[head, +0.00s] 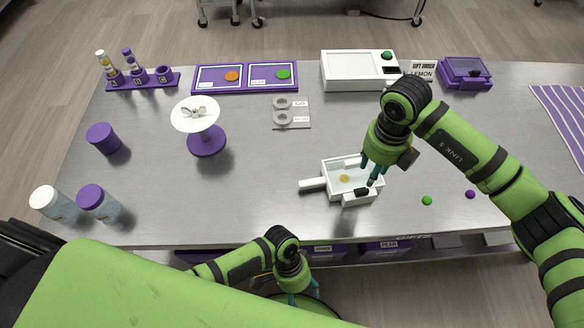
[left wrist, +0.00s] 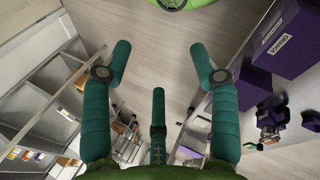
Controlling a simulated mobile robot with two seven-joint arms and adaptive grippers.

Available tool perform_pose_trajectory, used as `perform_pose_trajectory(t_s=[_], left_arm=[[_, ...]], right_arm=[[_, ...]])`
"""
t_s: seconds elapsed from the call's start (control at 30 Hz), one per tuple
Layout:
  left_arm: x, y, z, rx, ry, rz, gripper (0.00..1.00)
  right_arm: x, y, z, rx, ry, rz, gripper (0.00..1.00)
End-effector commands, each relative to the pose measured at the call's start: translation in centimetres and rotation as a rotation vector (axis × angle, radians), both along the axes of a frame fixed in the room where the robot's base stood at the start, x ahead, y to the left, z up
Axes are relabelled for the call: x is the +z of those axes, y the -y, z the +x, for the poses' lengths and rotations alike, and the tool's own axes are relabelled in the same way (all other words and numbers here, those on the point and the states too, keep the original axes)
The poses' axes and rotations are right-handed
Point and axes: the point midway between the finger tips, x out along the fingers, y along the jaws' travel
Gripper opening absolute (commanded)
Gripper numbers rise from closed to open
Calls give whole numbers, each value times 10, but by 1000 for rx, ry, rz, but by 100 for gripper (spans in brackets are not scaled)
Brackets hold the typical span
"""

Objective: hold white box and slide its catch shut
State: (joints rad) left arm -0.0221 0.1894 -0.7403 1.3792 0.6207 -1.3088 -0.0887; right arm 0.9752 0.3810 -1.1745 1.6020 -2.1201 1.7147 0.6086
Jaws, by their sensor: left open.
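The small white box (head: 330,170) sits on the steel table right of centre. It has a pale interior with a yellow round piece (head: 344,178) in it, a handle (head: 312,184) pointing left and a dark catch (head: 362,192) on its near right side. My right gripper (head: 373,172) points down over the box's right part, its teal fingers close to the catch. Whether they touch it or are closed is unclear. My left gripper (head: 300,298) hangs low in front of the table's near edge, away from the box. In the left wrist view its fingers (left wrist: 160,65) are spread, open and empty.
Green (head: 427,200) and purple (head: 470,194) gummies lie right of the box. A white machine (head: 345,72) and purple trays (head: 245,90) stand behind. A white-topped purple stand (head: 206,142) and jars (head: 98,203) are left. Drawers (head: 385,248) lie under the near edge.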

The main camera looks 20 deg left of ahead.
Motion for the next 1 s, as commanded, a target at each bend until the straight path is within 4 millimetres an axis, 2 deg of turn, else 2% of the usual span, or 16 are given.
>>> perform_pose_trajectory(t_s=[0.03,0.1,0.17,0.2,0.4,0.6,0.87,0.9,1.0], left_arm=[[22,23,15,-34,24,-53,61],[51,46,32,-49,39,-113,61],[77,58,50,-9,39,-160,61],[94,60,65,73,21,-184,61],[150,22,125,641,-176,-236,61],[189,-16,159,982,-323,-287,61],[231,-60,191,1262,-451,-345,61],[235,-62,198,1237,-417,-335,61],[229,-55,203,1117,-319,-295,61]], right_arm=[[0,0,0,0,0,0,39],[0,0,0,0,0,0,39],[0,0,0,0,0,0,39],[0,0,0,0,0,0,39],[0,0,0,0,0,0,39],[0,0,0,0,0,0,39],[0,0,0,0,0,0,39],[0,0,0,0,0,0,39],[0,0,0,0,0,0,39]])
